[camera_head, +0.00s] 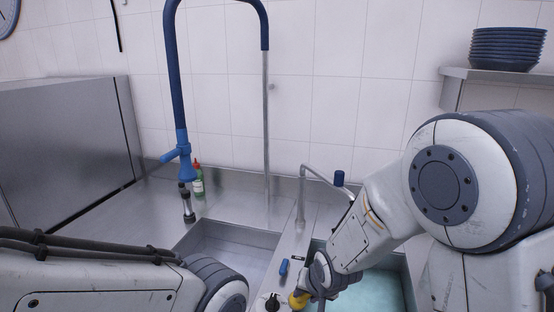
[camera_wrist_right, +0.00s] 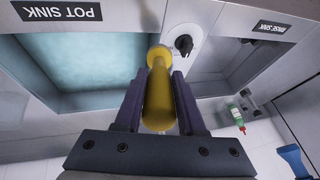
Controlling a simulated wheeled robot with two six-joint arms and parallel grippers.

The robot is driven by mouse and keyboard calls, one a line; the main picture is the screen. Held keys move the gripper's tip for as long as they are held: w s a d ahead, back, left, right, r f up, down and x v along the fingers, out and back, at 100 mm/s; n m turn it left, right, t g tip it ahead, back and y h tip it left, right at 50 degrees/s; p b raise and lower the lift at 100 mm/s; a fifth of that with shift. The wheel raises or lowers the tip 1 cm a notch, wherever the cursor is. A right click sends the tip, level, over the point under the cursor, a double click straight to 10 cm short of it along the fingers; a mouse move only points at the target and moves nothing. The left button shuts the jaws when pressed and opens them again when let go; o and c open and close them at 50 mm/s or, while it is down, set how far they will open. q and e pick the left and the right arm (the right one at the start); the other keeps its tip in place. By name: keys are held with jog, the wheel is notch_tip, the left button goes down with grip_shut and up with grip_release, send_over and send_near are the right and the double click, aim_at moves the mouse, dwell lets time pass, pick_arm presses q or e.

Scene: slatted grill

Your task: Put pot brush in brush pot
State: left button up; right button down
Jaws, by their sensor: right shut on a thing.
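My right gripper (camera_wrist_right: 158,84) is shut on a yellow, rounded object (camera_wrist_right: 158,100), apparently the pot brush's handle. In the head view the yellow object (camera_head: 298,300) shows at the bottom edge, below my right wrist, beside the water-filled sink. Its far end and any bristles cannot be made out. No container is clearly recognisable as the brush pot; a dark blue cylinder (camera_head: 339,178) stands at the back right, behind the sink. My left arm enters at the lower left, but its gripper is out of frame.
The pot sink (camera_wrist_right: 90,62) holds teal water. The other sink (camera_head: 232,245) looks empty. A black knob (camera_head: 272,301) and small blue object (camera_head: 283,267) are on the divider. A faucet (camera_head: 303,200), blue spray hose (camera_head: 174,80) and green bottle (camera_head: 197,183) stand behind.

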notch_tip(320, 180, up, 5)
jog(key=p, duration=0.4)
jog(key=shift+r+p, duration=0.1)
jog(key=shift+p, duration=0.25)
